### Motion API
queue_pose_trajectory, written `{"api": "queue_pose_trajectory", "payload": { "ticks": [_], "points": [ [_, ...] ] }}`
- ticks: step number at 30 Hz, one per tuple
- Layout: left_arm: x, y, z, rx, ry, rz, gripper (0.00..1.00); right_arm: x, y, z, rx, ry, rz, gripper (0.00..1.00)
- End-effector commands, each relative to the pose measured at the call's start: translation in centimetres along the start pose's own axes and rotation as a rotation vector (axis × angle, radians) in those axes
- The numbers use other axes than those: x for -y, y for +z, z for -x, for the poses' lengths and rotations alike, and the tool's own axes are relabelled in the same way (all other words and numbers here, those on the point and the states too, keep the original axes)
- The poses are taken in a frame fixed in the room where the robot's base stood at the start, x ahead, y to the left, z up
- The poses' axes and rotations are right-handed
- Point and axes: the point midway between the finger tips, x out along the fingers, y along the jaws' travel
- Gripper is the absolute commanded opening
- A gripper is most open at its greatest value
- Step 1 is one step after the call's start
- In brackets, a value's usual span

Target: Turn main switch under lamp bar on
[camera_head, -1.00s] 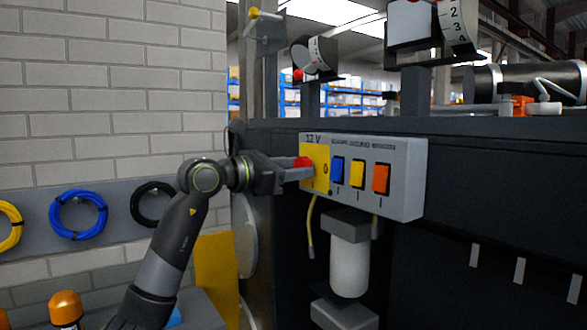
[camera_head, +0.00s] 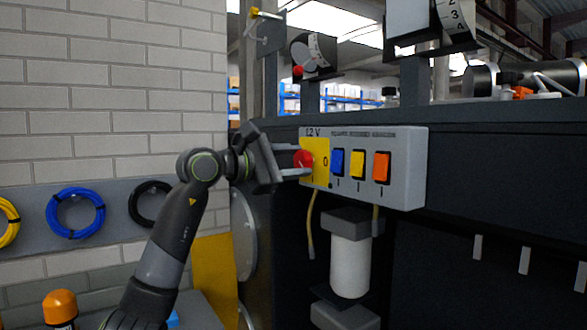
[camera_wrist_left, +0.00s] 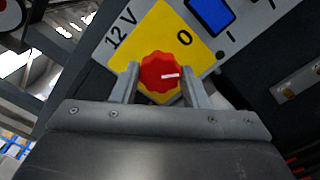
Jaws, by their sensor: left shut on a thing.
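The main switch is a round red knob (camera_head: 305,158) on a yellow plate (camera_head: 321,145) marked "12 V" and "0", at the left end of a grey switch box. My left gripper (camera_head: 300,159) comes from the left and is shut on the knob. In the left wrist view the red knob (camera_wrist_left: 160,72) sits between the two fingers (camera_wrist_left: 163,84). Its white mark points to the picture's right, while the "0" lies up and right of the knob. The plate below the knob is partly hidden by a finger there. My right gripper is not in view.
Blue (camera_head: 338,162), yellow (camera_head: 357,164) and orange (camera_head: 381,167) rocker switches sit right of the plate on the grey box (camera_head: 408,150). A white cylinder (camera_head: 349,267) and thin yellow cables hang below. A brick wall (camera_head: 110,100) with cable coils stands left.

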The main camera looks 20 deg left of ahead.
Motion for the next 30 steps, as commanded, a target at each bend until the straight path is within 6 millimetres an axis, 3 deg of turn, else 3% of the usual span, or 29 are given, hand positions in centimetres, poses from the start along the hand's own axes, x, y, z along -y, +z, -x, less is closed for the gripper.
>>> {"api": "queue_pose_trajectory", "payload": {
  "ticks": [18, 30],
  "points": [
    [0.2, -0.1, 0.0, 0.000, -0.002, -0.580, 0.18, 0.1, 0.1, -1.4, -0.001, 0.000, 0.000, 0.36],
    [0.2, -0.1, 0.0, 0.000, -0.003, -0.851, 0.18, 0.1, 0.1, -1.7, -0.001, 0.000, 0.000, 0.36]
  ]
}}
